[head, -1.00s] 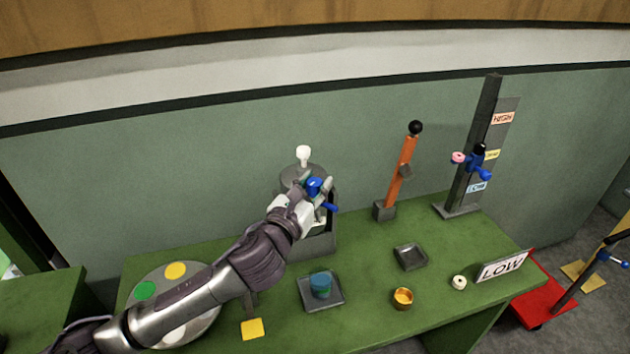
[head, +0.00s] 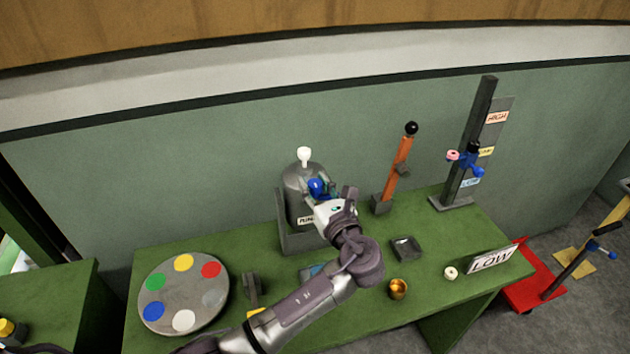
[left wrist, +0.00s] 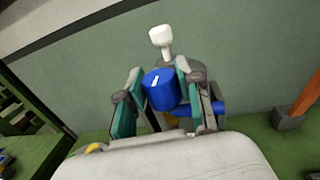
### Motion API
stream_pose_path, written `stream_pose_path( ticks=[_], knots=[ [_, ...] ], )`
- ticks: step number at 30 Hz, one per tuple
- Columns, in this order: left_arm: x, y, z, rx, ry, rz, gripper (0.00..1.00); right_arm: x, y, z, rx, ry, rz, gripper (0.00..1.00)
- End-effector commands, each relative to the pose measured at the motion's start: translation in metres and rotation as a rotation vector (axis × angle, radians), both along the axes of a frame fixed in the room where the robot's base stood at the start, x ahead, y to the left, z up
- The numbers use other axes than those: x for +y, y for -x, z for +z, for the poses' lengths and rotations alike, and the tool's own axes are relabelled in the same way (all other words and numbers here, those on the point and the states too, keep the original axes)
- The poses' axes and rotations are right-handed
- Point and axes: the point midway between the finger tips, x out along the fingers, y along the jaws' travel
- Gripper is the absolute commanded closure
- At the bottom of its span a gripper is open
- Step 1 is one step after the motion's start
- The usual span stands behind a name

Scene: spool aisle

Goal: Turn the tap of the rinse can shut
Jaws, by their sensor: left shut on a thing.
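The rinse can (head: 296,190) is a grey cylinder with a white knob on top, standing in a grey stand at the back of the green bench. Part of its label shows. Its blue tap (head: 317,188) is on the front, and the blue round part with a white mark also shows in the left wrist view (left wrist: 159,90). My left gripper (head: 318,186) is shut on the tap, with one finger on each side of the blue part in the left wrist view. The gripper hides part of the tap and can front. My right gripper is out of view.
A round paint palette (head: 212,318) lies at left on the bench. An orange lever (head: 397,168) with a black ball and a dark post (head: 470,140) with a blue clamp stand to the right. A small grey tray (head: 406,249), gold cup (head: 398,288) and LOW sign (head: 492,260) are nearby.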

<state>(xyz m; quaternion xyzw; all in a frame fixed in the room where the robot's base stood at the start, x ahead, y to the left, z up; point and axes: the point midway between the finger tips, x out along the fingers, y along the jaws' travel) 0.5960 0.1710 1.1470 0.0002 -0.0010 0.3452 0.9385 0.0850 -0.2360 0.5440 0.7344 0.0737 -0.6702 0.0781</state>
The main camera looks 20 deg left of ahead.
Motion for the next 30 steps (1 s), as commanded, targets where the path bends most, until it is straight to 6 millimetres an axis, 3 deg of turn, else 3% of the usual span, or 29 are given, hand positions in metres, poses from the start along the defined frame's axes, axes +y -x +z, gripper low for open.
stream_pose_path(
  ticks=[23, 24, 28, 30],
  knots=[
    [0.0005, -0.0003, -0.0001, 0.000, 0.000, 0.102, 1.00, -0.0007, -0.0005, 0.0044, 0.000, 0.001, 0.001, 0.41],
    [0.0005, -0.0003, -0.0001, 0.000, 0.000, 0.102, 0.60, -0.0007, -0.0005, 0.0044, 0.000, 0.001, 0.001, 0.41],
    [0.0005, -0.0003, -0.0001, 0.000, 0.000, 0.101, 0.38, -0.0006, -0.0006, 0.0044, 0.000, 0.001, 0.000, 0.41],
    [0.0005, -0.0004, -0.0001, 0.000, 0.000, 0.101, 0.38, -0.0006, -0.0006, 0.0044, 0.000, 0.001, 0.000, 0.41]
  ],
)
